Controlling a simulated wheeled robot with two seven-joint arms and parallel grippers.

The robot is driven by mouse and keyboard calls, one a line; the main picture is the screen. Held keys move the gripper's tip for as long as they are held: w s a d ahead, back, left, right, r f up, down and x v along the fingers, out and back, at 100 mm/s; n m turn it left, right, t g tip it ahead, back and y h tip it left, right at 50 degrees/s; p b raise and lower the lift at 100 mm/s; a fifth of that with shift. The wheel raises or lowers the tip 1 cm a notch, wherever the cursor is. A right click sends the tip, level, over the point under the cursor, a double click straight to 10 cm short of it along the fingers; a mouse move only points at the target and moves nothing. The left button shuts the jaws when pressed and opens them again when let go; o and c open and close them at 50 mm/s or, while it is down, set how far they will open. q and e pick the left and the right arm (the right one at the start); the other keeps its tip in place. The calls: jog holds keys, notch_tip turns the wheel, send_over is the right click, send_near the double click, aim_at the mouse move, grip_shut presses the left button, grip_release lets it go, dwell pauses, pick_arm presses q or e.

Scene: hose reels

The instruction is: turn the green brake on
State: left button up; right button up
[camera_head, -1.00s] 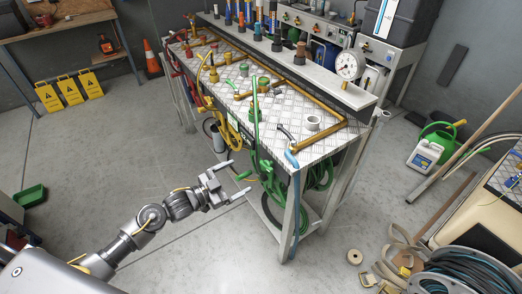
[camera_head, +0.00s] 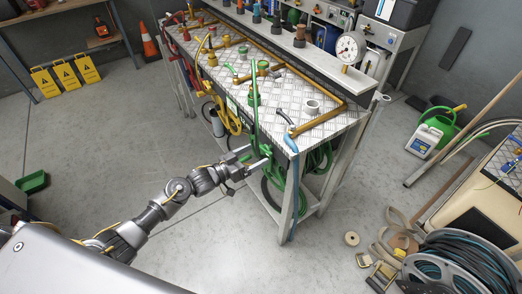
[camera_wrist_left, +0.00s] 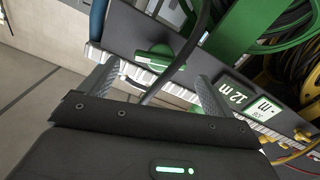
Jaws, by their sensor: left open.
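The green brake knob (camera_wrist_left: 160,60) sits on the dark front panel of the green reel in the left wrist view, a small green handle between my two finger lines. The green hose reel (camera_wrist_left: 245,28) is beside it at the upper right. My left gripper (camera_head: 259,155) is open at the bench front in the head view, with its fingers reaching toward the green reel. In the left wrist view its fingers (camera_wrist_left: 153,85) stand on either side of the knob, with no clear contact. A dark cable crosses beside the knob. My right gripper is not in view.
The yellow reel (camera_wrist_left: 292,75) is farther right. A blue hose end (camera_head: 291,143) hangs at the bench corner near my gripper.

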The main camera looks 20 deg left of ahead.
aim_at(264, 151)
pick_arm(q)
jog(key=shift+x, duration=1.75)
jog(key=c, duration=1)
jog(key=shift+f+m, duration=0.1)
jog(key=shift+m, duration=0.6)
jog(key=shift+m+b, duration=0.4)
jog(key=shift+m, duration=0.6)
jog(key=o, duration=1)
